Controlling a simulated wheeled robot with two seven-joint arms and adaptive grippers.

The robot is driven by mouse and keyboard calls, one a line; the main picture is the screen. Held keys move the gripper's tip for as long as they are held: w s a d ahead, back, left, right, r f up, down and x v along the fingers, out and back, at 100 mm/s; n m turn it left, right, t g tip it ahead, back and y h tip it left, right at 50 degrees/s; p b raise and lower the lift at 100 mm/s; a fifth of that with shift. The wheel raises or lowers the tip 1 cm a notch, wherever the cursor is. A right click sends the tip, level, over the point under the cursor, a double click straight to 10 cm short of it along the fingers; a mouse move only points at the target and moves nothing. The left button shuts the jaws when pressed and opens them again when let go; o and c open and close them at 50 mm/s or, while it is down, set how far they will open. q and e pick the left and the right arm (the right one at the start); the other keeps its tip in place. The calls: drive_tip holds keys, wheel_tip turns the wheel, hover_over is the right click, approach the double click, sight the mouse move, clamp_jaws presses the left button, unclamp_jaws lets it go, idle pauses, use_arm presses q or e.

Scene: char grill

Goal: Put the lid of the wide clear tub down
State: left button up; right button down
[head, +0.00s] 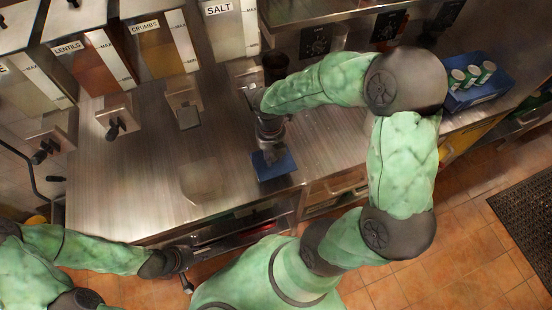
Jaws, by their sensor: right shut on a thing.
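My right gripper (270,152) is over the front part of the steel counter and is shut on a flat blue lid (279,168), partly hidden under the fingers. I cannot tell whether the lid touches the counter. A faint, wide clear tub (202,182) stands on the counter to the left of the lid, apart from it. My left gripper (187,280) is low in front of the counter's front edge; its fingers are too small and dark to read.
Dispensers labelled lentils (92,62), crumbs (160,50) and salt (232,30) line the back left. A small clear container (188,116) stands below them. A blue tray (490,92) with several cans is at the right. Counter left of the tub is clear.

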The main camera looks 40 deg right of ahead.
drive_tip(key=d+f, duration=0.1)
drive_tip(key=w+d+f, duration=0.1)
drive_tip(key=f, duration=0.1)
drive_tip(key=shift+w+d+b, duration=0.15)
drive_tip(key=shift+b, duration=0.15)
drive_tip(key=shift+w+f+b, duration=0.1)
drive_tip(key=shift+f+b, duration=0.35)
drive_tip(key=shift+f, duration=1.15)
drive_tip(key=shift+f, duration=0.1)
drive_tip(key=c, duration=1)
unclamp_jaws()
drive_tip(key=r+p, duration=0.1)
drive_tip(key=r, duration=0.3)
drive_tip(key=r+p, duration=0.1)
drive_tip(key=r, duration=0.7)
drive_tip(key=shift+w+d+r+p, duration=0.1)
drive_tip(key=shift+w+p, duration=0.3)
